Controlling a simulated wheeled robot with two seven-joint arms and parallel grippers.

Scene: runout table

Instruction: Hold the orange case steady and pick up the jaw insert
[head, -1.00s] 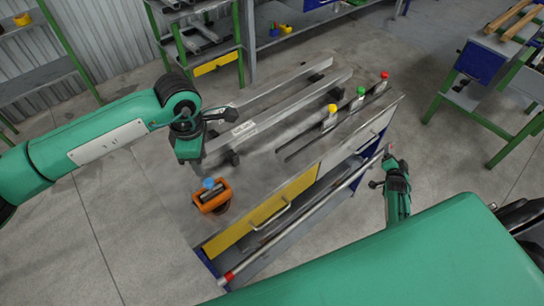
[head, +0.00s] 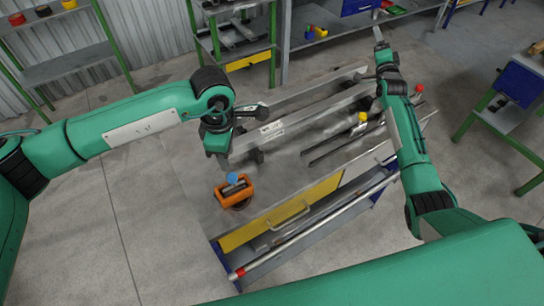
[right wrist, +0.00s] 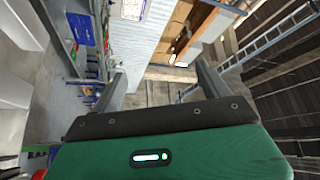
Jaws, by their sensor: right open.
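The orange case (head: 220,196) sits near the left end of the table in the head view. It looks open at the top, with a blue round piece (head: 232,178) at its back edge and a dark grey piece (head: 236,187) inside. I cannot tell for sure which piece is the jaw insert. My left gripper (head: 223,163) points down just behind and above the case, apparently apart from it; its jaw opening is unclear. My right gripper (head: 378,36) is raised over the table's far right side. The right wrist view shows its two fingers (right wrist: 160,85) spread with nothing between them.
The table (head: 185,180) carries long grey metal rails (head: 300,128) behind the case. A red-ended bar (head: 310,228) runs along the front.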

